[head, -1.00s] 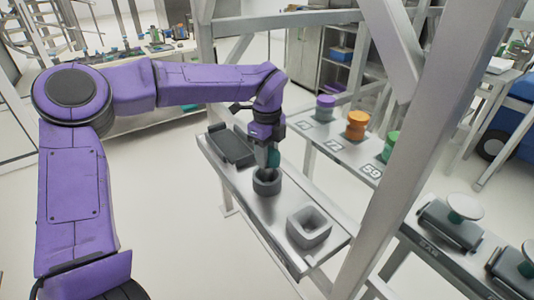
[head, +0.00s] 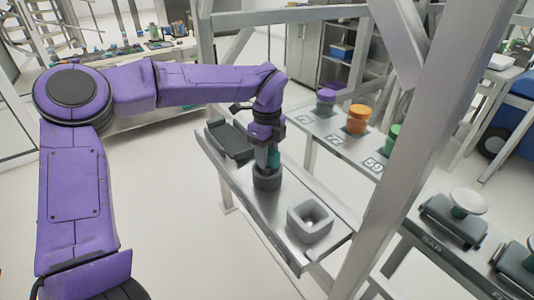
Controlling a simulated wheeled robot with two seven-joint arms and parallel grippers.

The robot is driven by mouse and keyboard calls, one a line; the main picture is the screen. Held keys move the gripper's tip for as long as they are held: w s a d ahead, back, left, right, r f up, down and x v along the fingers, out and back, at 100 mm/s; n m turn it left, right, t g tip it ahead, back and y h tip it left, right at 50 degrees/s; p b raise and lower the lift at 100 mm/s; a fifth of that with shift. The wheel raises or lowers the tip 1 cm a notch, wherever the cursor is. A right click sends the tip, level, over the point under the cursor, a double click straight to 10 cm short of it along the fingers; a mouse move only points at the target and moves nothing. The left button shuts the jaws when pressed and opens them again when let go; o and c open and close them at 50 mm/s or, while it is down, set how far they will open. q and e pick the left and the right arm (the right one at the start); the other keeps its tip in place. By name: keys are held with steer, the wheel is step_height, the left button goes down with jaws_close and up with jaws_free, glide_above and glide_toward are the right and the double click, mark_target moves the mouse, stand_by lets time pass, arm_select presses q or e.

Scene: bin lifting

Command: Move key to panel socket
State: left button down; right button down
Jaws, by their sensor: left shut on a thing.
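My left gripper (head: 267,160) is over the narrow metal shelf and is shut on a teal key (head: 274,158). The key is upright, its lower end at or in a round dark grey socket (head: 266,180); I cannot tell how deep it sits. The gripper hides much of the key. A square grey socket (head: 309,224) with an open hole stands to the right on the same shelf (head: 255,212). A dark tray-like holder (head: 230,140) lies at the shelf's far left end. My right gripper is not in view.
A metal post (head: 402,150) stands close to the right of the shelf. Behind it, a numbered bench holds purple (head: 326,98), orange (head: 357,118) and green (head: 393,138) pieces. White-topped knobs (head: 467,202) stand at the right.

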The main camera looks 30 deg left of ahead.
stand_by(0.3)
arm_select(q)
steer(key=shift+c, duration=0.6)
jaws_free()
steer(key=shift+r+p, duration=3.25)
steer(key=shift+r, duration=1.3)
steer(key=shift+f, duration=0.1)
